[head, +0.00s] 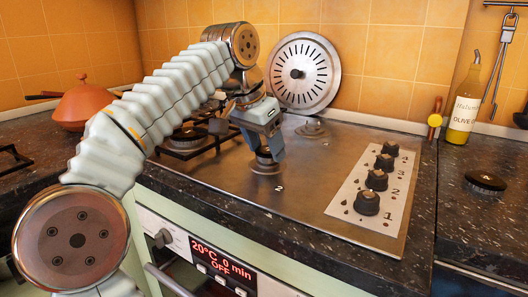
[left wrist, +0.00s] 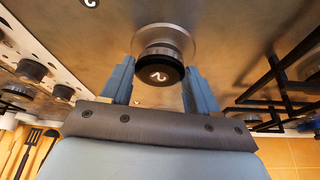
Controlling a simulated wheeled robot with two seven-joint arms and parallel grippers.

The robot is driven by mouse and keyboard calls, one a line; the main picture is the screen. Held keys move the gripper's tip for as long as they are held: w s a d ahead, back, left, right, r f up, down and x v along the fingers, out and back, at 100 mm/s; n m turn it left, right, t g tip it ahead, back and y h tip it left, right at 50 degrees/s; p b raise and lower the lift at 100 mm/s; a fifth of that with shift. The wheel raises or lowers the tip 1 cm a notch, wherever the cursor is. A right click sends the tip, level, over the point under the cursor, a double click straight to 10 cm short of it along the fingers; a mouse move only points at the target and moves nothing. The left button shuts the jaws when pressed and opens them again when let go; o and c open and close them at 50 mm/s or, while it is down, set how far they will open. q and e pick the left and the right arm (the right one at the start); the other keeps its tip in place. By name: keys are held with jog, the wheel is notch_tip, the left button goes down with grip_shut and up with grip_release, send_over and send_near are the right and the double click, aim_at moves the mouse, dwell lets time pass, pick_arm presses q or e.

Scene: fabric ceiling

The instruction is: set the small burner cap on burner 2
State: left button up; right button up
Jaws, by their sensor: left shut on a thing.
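The small burner cap (left wrist: 160,75) is a dark round disc with a white mark, between the fingers of my left gripper (left wrist: 158,84) in the left wrist view. The gripper is shut on it. Burner 2 (head: 265,166), a silver round base, lies directly below the fingers in the head view, behind the printed 2. In the left wrist view the silver burner (left wrist: 168,38) shows around and beyond the cap. I cannot tell whether the cap touches the burner. The fingers (head: 268,155) hide most of the cap in the head view. My right gripper is not in view.
Black grates (head: 197,148) stand left of the gripper. A bare burner (head: 311,128) is behind it, near a leaning round lid (head: 320,80). Knobs (head: 377,180) are at right. A dark larger cap (head: 485,182) and an oil bottle (head: 464,108) are on the right counter.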

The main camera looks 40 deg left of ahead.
pick_arm(q)
jog(key=shift+a, duration=0.1)
jog(key=shift+f+b, duration=0.35)
jog(key=shift+f, duration=0.2)
jog(key=o, duration=1)
jog(key=shift+o, duration=0.2)
jog(key=p+v, duration=0.3)
jog(key=v, duration=1)
jog(key=shift+w+r, duration=0.1)
jog(key=shift+r, duration=0.05)
